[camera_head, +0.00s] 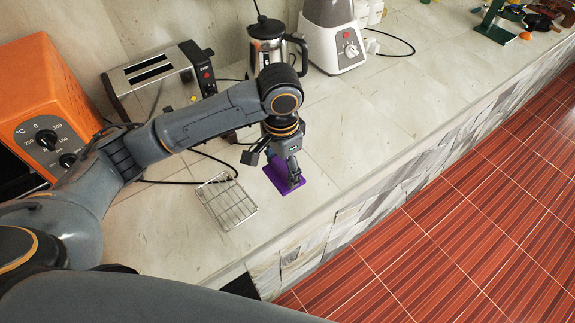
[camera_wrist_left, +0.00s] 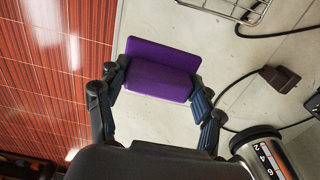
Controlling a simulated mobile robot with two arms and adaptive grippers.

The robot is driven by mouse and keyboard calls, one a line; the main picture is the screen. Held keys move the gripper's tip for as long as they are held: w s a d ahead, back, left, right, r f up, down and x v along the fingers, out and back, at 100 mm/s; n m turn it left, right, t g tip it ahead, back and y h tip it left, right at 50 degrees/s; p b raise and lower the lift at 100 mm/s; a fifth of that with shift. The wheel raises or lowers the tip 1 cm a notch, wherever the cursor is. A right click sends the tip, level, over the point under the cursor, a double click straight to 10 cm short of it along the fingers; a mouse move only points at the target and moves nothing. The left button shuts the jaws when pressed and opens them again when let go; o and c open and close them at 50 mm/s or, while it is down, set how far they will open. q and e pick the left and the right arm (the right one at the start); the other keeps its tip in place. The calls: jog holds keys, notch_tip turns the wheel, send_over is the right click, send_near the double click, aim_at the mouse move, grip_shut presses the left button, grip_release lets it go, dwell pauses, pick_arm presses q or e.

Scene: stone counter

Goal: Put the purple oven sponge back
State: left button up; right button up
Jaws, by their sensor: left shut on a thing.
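The purple oven sponge (camera_head: 275,178) is at the middle of the stone counter in the head view, partly hidden by my left gripper (camera_head: 293,180). It is a purple block with a flat, wider plate, and the wrist view shows it (camera_wrist_left: 160,68) between the two fingers of my left gripper (camera_wrist_left: 158,88). The gripper is shut on the sponge, coming down from above. I cannot tell whether the sponge touches the counter. A wire rack (camera_head: 228,201) lies on the counter just left of the sponge. My right gripper is not in view.
An orange oven (camera_head: 45,100) and a toaster (camera_head: 160,80) stand at the left. A kettle (camera_head: 268,45) and a blender base (camera_head: 335,42) stand behind. Dark cables cross the counter. The counter's front edge drops to a red tiled floor (camera_head: 470,215). The counter right of the sponge is clear.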

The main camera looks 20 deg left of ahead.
pick_arm(q)
jog(key=w+f, duration=0.4)
jog(key=w+a+f+p, duration=0.1)
jog(key=w+f, duration=0.1)
jog(key=shift+w+f, duration=0.1)
jog(key=f, duration=0.3)
jog(key=shift+w+a, duration=0.15)
jog(key=shift+w, duration=0.05)
jog(key=shift+f, duration=0.3)
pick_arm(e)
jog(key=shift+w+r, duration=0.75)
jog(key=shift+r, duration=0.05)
pick_arm(q)
jog(key=shift+f, duration=0.1)
jog(key=o, duration=1.1)
notch_tip(320, 180, up, 12)
jog(key=b, duration=0.1)
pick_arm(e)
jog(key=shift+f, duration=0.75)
